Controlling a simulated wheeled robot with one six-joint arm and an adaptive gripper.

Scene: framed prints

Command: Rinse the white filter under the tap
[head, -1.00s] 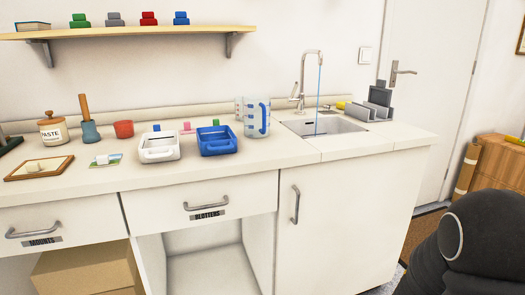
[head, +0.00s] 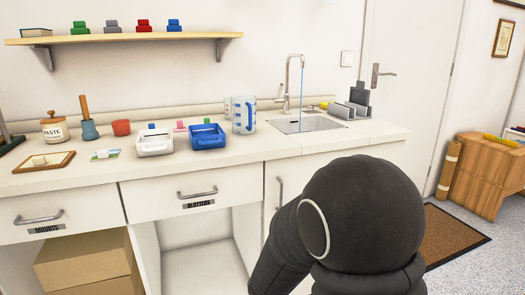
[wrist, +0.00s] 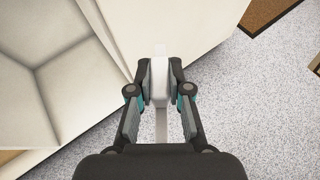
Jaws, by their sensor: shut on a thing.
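My gripper (wrist: 159,92) shows in the wrist view, shut on a narrow white piece that looks like the white filter (wrist: 158,72). The filter is over the floor beside the white cabinet front, and part of it is hidden by the fingers. In the head view my dark arm fills the lower right, and neither gripper nor filter can be made out there. The tap (head: 289,85) stands behind the sink (head: 310,125), and a thin blue stream of water falls from it into the basin.
A blue tray (head: 208,137) and a white tray (head: 155,143) are further left. A grey rack (head: 352,107) is right of the sink. A wooden cabinet (head: 484,182) stands at right.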

